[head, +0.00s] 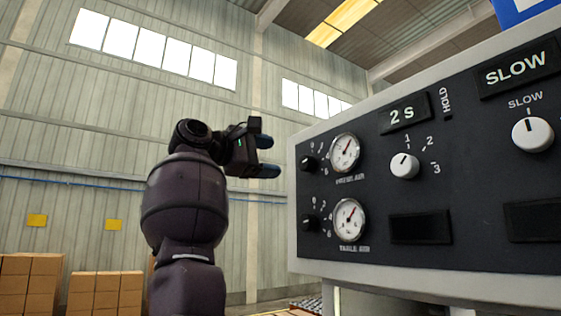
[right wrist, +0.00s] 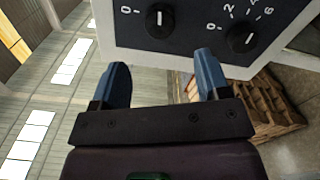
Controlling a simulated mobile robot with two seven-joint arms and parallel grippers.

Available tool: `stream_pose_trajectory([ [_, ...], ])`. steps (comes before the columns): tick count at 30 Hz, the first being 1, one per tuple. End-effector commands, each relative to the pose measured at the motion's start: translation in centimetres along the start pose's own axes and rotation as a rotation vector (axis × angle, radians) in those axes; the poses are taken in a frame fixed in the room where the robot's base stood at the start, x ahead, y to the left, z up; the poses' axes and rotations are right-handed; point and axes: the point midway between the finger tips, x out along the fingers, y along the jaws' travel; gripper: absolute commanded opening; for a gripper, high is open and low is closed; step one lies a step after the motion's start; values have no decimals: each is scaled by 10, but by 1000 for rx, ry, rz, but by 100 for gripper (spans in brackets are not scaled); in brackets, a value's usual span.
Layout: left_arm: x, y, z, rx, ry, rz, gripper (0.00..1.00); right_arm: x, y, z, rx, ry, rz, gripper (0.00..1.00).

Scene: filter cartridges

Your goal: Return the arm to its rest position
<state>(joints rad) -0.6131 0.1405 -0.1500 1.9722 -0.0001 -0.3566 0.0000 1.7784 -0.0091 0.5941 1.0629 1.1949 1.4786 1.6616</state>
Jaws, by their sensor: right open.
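My right arm rises in the middle of the head view. Its gripper (head: 268,156) is raised beside the left edge of a control panel (head: 372,253), fingers pointing right. In the right wrist view the two blue fingers of the gripper (right wrist: 162,65) are spread apart with nothing between them. The panel's lower edge shows just beyond the fingertips, with a left black knob (right wrist: 160,18) and a right black knob (right wrist: 242,38) above them. I cannot tell whether a fingertip touches the panel. My left gripper is not in view.
The panel carries an upper gauge (head: 344,152), a lower gauge (head: 349,219), a white dial (head: 404,166) near a "2 s" display (head: 404,113), and a "SLOW" dial (head: 532,134). Cardboard boxes (head: 105,292) stand at the lower left. Open air lies left of my arm.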

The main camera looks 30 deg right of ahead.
Motion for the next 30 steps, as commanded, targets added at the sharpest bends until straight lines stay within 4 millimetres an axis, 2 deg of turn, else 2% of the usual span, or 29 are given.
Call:
stream_pose_trajectory([
  [4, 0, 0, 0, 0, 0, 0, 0, -5, 0, 0, 1, 0, 0, 69],
  [19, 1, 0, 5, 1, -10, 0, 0, -5, 0, 0, 0, 0, 0, 69],
  [23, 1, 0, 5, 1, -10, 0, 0, -5, 1, 0, -45, 0, 5, 69],
  [27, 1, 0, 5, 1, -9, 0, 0, -6, 21, 3, -217, -29, 126, 69],
  [30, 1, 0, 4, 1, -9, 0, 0, -9, 46, 25, -371, -133, 258, 69],
])
